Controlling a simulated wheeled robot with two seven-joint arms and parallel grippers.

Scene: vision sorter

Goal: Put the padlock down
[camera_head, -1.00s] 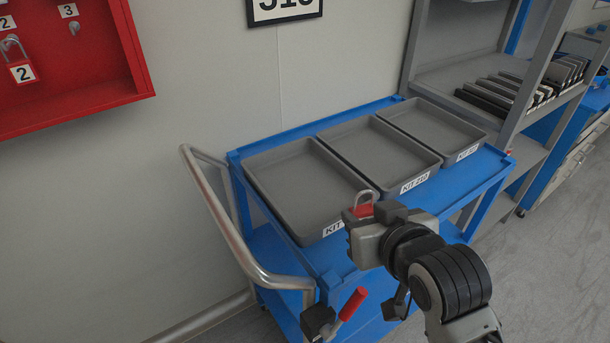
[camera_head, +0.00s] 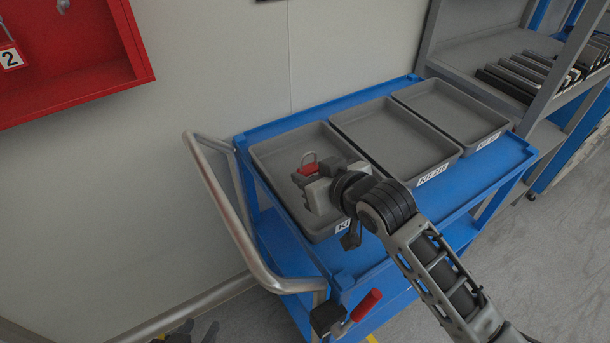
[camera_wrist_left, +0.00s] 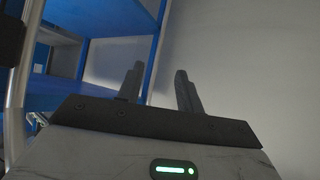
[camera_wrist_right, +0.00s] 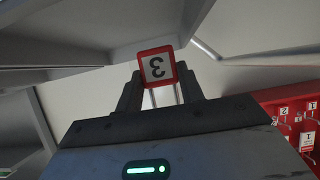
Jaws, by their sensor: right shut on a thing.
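The red padlock (camera_head: 309,168) with a silver shackle is in my right gripper (camera_head: 304,180), over the left grey tray (camera_head: 268,150) on the blue trolley. The tray's front label is partly hidden by my right arm. My left gripper (camera_head: 196,333) is low at the bottom edge of the head view. Its two fingers stand apart and empty in the left wrist view (camera_wrist_left: 160,90).
A middle tray (camera_head: 395,140) and a right tray (camera_head: 455,108) stand empty beside it. The trolley's metal handle (camera_head: 232,225) curves along its left side. A red cabinet (camera_head: 70,60) with a padlock marked 2 (camera_head: 11,58) hangs at upper left. A grey shelf (camera_head: 490,60) stands behind right.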

